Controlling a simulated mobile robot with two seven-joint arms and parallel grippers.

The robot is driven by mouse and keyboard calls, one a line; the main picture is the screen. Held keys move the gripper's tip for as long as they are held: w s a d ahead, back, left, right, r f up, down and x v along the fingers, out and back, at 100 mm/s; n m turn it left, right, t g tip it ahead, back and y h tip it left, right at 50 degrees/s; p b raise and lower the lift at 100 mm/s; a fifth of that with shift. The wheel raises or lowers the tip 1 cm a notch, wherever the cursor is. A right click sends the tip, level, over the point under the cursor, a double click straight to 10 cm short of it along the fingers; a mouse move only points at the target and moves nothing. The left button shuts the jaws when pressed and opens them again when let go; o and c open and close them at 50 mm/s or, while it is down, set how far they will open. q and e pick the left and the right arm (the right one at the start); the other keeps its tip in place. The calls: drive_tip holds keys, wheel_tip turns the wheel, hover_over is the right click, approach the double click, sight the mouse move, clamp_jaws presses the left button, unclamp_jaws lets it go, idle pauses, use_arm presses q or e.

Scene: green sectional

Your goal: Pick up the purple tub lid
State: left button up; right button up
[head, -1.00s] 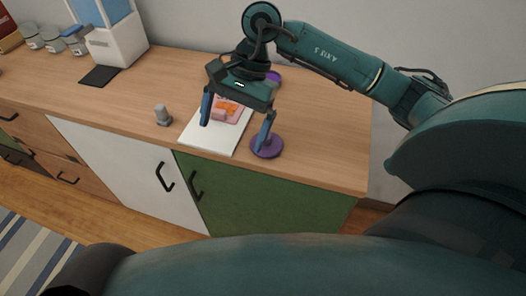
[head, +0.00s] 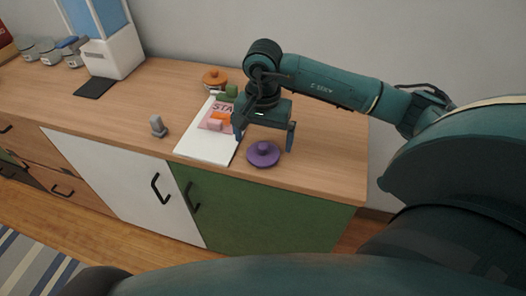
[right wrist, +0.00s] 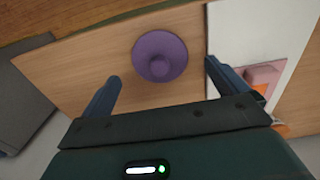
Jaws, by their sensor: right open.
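The purple tub lid (head: 263,155) is a round disc with a knob on top. It lies on the wooden counter near the front edge, just right of a white board. My right gripper (head: 264,143) is open and empty, its two fingers pointing down behind and above the lid. In the right wrist view the lid (right wrist: 160,56) shows whole, ahead of the open fingers (right wrist: 162,85) and between their lines, not touched by either. My left gripper is not in view.
The white board (head: 205,147) carries a pink card and small pink and orange blocks. An orange-lidded pot (head: 215,79) and a green item (head: 229,93) stand behind it. A small grey object (head: 158,126) stands to the left. The counter right of the lid is clear.

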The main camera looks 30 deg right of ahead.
sight(263, 146)
wheel_tip(263, 146, down, 3)
drive_tip(key=shift+f, duration=0.2)
drive_tip(key=shift+c, duration=0.2)
